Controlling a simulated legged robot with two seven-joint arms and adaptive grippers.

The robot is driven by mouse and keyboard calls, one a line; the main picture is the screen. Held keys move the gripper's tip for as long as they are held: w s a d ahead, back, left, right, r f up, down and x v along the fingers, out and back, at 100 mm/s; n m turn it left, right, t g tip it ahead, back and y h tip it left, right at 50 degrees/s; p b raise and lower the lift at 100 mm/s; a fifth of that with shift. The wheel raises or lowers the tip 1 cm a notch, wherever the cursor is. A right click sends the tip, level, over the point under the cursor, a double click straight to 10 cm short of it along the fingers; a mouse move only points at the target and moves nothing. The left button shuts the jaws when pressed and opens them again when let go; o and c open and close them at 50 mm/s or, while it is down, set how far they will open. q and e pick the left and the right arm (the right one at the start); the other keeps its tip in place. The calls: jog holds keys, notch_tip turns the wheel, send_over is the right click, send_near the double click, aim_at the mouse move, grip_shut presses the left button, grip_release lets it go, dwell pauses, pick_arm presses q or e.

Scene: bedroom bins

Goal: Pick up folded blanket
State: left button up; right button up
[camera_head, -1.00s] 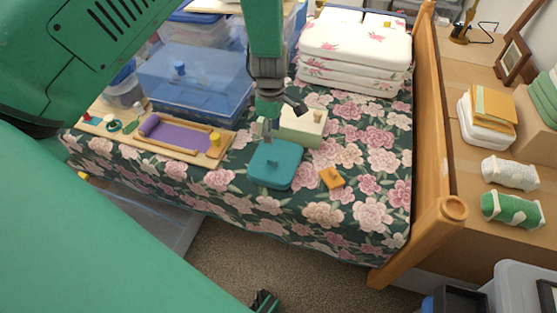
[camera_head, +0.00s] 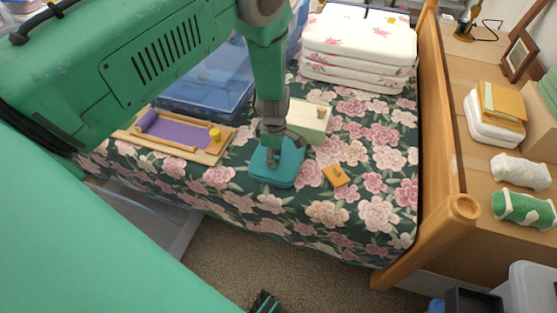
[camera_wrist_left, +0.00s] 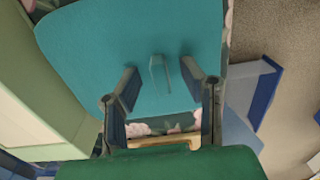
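A teal, rounded, flat block (camera_head: 289,172), which looks like the folded blanket, lies on the flowered bed. It also fills much of the left wrist view (camera_wrist_left: 90,50), where a small teal peg (camera_wrist_left: 158,76) stands up from its top. My left gripper (camera_head: 271,156) points down over the block and hides part of it. In the wrist view its two fingers (camera_wrist_left: 161,72) are apart, one on each side of the peg, with gaps visible. Whether the fingertips touch the block is unclear.
A cream-green box (camera_head: 308,118) stands close behind the block, and a small orange block (camera_head: 336,176) lies to its right. A purple roll tray (camera_head: 180,133) and a blue bin (camera_head: 205,85) are left. White floral folded bedding (camera_head: 358,40) is behind. A wooden bed end (camera_head: 440,130) stands right.

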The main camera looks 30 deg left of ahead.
pick_arm(q)
jog(key=shift+a, duration=0.1)
jog(key=shift+d, duration=0.2)
jog(key=c, duration=0.8)
jog(key=shift+d+r, duration=0.1)
jog(key=shift+d, duration=0.05)
grip_shut()
